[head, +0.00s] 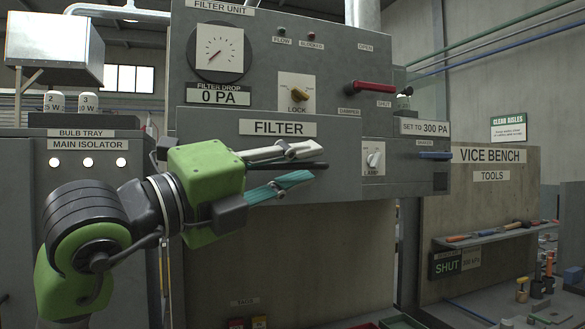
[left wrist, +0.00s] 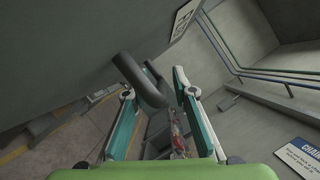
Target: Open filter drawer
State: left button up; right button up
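The filter drawer (head: 225,124) is a grey front panel labelled FILTER, low on the grey filter unit (head: 320,60). Its dark bar handle (head: 302,166) shows below the label, and also in the left wrist view (left wrist: 141,82). My left gripper (head: 315,162) is open in front of the drawer, one finger above the handle and one below in the head view. In the left wrist view the handle's near end lies between the spread fingers, which are not closed on it; contact cannot be told. My right gripper is not in view.
The main isolator cabinet (head: 88,215) stands left. The vice bench tool shelf (head: 490,236) is at right.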

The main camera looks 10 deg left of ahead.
pick_arm(q)
jog(key=v, duration=1.2)
